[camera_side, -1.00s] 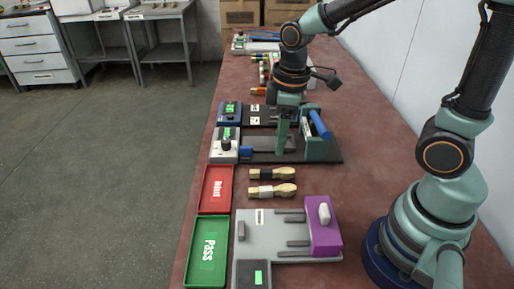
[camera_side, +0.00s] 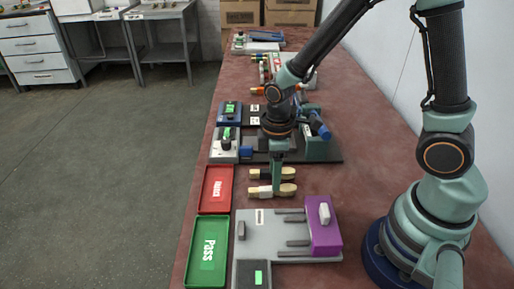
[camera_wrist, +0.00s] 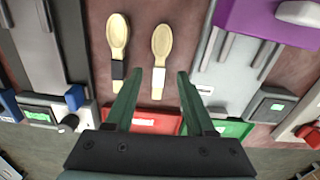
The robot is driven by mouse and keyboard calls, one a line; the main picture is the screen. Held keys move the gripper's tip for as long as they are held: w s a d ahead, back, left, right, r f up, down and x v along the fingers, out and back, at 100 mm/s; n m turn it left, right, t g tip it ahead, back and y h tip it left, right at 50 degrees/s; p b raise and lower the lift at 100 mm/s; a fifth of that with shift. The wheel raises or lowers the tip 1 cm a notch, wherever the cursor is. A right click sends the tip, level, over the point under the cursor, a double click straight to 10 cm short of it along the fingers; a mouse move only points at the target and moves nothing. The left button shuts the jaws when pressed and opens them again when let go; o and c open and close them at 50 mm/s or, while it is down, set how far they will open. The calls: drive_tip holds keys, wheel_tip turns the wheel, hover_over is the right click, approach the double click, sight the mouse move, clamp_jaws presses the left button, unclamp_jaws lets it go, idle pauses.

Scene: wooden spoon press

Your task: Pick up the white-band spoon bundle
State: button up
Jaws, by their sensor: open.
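The white-band spoon bundle (camera_side: 288,189) lies on the table in the side view, with my gripper (camera_side: 277,192) over its middle. In the wrist view the bundle (camera_wrist: 161,45) is pale wood with a white band near its handle end. My gripper (camera_wrist: 158,76) is open, and its fingers stand on either side of the banded part in that view. I cannot tell how far above the table the fingertips are. The black-band spoon bundle (camera_side: 288,173) lies parallel, just behind it; in the wrist view it (camera_wrist: 117,45) is left of the left finger.
A red Reject tray (camera_side: 216,190) and a green Pass tray (camera_side: 208,250) lie at the left table edge. A grey press with a purple block (camera_side: 324,238) stands in front of the spoons. Another press with a green block (camera_side: 318,149) stands behind them.

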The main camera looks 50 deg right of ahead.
sight(286, 190)
drive_tip(key=shift+w+a+f, duration=0.1)
drive_tip(key=shift+w+f, duration=0.05)
drive_tip(key=shift+f, duration=1.95)
clamp_jaws()
